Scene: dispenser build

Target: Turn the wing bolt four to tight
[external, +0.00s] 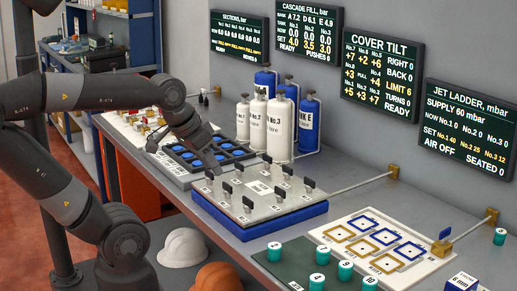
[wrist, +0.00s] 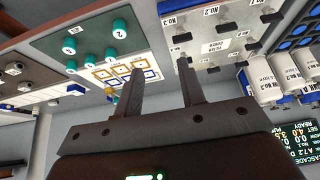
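A grey cover plate (external: 255,205) lies on a blue base (external: 262,230) on the bench. Several black wing bolts stand upright around it, including one at the front (external: 247,204) and one at the right (external: 308,186). Their small labels are mostly unreadable, so I cannot tell which is number four. The plate (wrist: 204,45) shows beyond the fingertips there, with wing bolts partly cut off.
The cover tilt display (external: 381,77) reads right 0, back 0, limit 6, turns 0, ready. White and blue bottles (external: 282,127) stand behind the plate. Teal numbered pegs (external: 345,270) and a marked board (external: 380,247) are at right.

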